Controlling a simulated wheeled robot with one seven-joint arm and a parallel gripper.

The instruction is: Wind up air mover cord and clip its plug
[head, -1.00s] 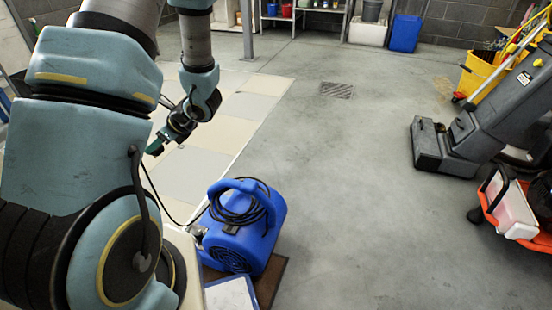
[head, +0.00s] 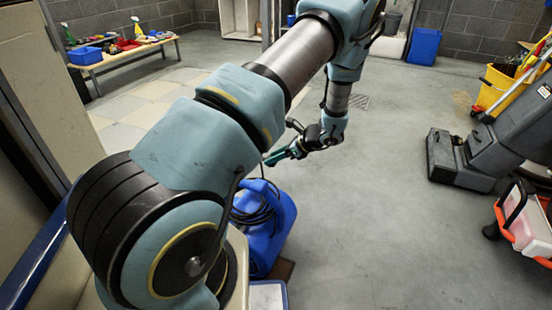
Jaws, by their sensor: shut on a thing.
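The blue air mover (head: 272,232) stands on the floor in the head view, partly behind my arm. Its black cord (head: 258,212) lies in loops around the handle at its top. My gripper (head: 270,160), with teal fingers, is just above and behind the handle in the picture. It is shut on the cord, with a thin black length near the fingertips. The plug is too small to make out, and I cannot see a clip. The left part of the air mover is hidden by my arm.
A brown mat (head: 283,269) lies under the air mover, with a white-topped blue-edged thing (head: 268,295) in front. A grey floor machine (head: 480,150), yellow mop bucket (head: 497,88) and orange-edged cart (head: 528,238) stand at right. The middle floor is clear.

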